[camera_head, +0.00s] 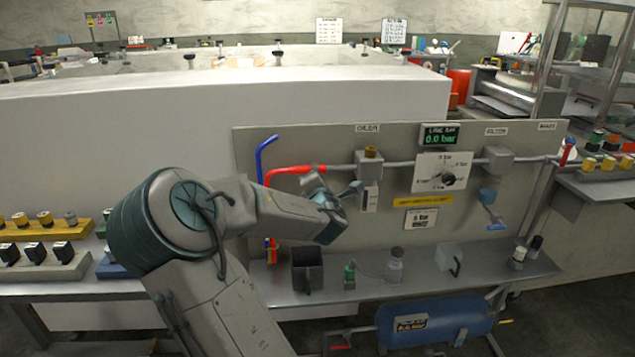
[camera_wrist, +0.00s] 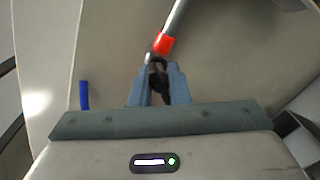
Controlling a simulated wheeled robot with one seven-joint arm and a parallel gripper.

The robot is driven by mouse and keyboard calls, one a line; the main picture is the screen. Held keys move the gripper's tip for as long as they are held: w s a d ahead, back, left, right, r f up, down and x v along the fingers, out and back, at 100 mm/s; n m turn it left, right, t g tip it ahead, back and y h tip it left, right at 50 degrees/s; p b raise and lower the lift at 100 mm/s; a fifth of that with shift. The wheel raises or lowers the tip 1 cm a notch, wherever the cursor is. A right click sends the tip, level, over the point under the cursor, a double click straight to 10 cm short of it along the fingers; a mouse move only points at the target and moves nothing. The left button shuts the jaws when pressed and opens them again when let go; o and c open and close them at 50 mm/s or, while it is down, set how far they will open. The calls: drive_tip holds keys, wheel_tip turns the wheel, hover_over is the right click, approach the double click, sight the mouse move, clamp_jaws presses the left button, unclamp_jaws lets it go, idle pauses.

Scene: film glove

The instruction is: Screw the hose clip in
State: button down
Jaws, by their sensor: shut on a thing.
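My gripper (camera_head: 334,185) is at the left part of the upright panel, just below the grey pipe, at the right end of the red hose (camera_head: 290,170). In the wrist view my gripper (camera_wrist: 158,68) is shut on a small dark piece (camera_wrist: 158,85), which looks like the hose clip. The clip sits between the blue-grey fingers, close to the red hose end (camera_wrist: 163,44) on the grey pipe (camera_wrist: 177,16). I cannot tell whether the clip touches the hose. In the head view the fingers and arm hide the clip.
A blue hose (camera_head: 262,155) stands left of the red one. A brass-topped block (camera_head: 370,160) and a gauge dial (camera_head: 444,172) are to the right; the display reads 0.0 bar. A dark bin (camera_head: 307,268), a green bottle and a jar (camera_head: 394,268) stand on the shelf below.

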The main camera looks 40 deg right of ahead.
drive_tip(key=m+b, duration=0.2)
drive_tip(key=m, duration=0.3)
drive_tip(key=shift+f+y+b, duration=0.2)
drive_tip(key=shift+y+b, duration=0.1)
drive_tip(key=shift+b, duration=0.1)
drive_tip(key=m+b, duration=0.5)
drive_tip(key=m, duration=0.1)
drive_tip(key=shift+f+t, duration=0.1)
drive_tip(key=shift+t, duration=0.3)
drive_tip(key=m+b, duration=0.3)
drive_tip(key=m, duration=0.1)
drive_tip(key=shift+m+y+b, duration=0.3)
drive_tip(key=m+b, duration=0.2)
drive_tip(key=m, duration=0.3)
drive_tip(key=shift+t, duration=0.4)
drive_tip(key=m+b, duration=0.1)
drive_tip(key=m, duration=0.5)
drive_tip(key=shift+m, duration=0.4)
drive_tip(key=m+h+b, duration=0.1)
drive_tip(key=m, duration=0.4)
drive_tip(key=shift+m, duration=0.4)
drive_tip(key=m+b, duration=0.1)
drive_tip(key=m, duration=0.4)
drive_tip(key=shift+m, duration=0.4)
drive_tip(key=m+h+b, duration=0.1)
drive_tip(key=m+b, duration=0.1)
drive_tip(key=m, duration=0.4)
drive_tip(key=shift+g, duration=0.3)
drive_tip(key=shift+m, duration=0.3)
